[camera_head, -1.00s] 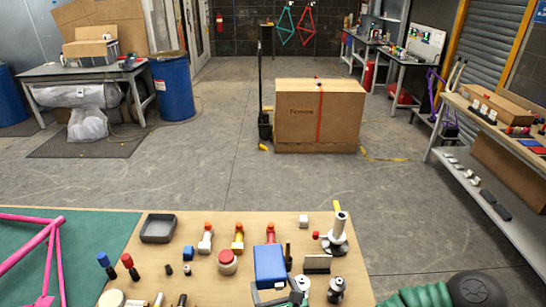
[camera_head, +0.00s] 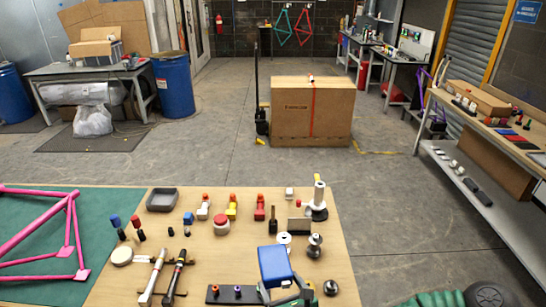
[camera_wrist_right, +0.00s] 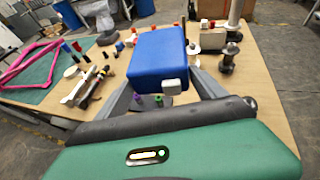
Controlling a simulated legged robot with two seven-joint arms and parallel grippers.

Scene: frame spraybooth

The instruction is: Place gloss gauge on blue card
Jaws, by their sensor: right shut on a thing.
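My right gripper (camera_head: 287,293) is shut on a blue box-shaped device (camera_head: 275,264), which I take to be the gloss gauge. It is held tilted above the near part of the wooden table. In the right wrist view the blue device (camera_wrist_right: 157,58) sits between the two fingers, with a small pale block at its lower corner. Small flat coloured cards (camera_head: 515,138) lie on the right-hand bench; they are too small to tell the blue one surely. My left gripper is out of view.
The wooden table (camera_head: 215,262) carries several bottles, a grey tray (camera_head: 162,199), brushes and a black rack (camera_head: 235,295). A green mat with a pink frame (camera_head: 65,240) is at left. A carton (camera_head: 310,112) stands beyond. Open floor lies between table and right bench (camera_head: 440,97).

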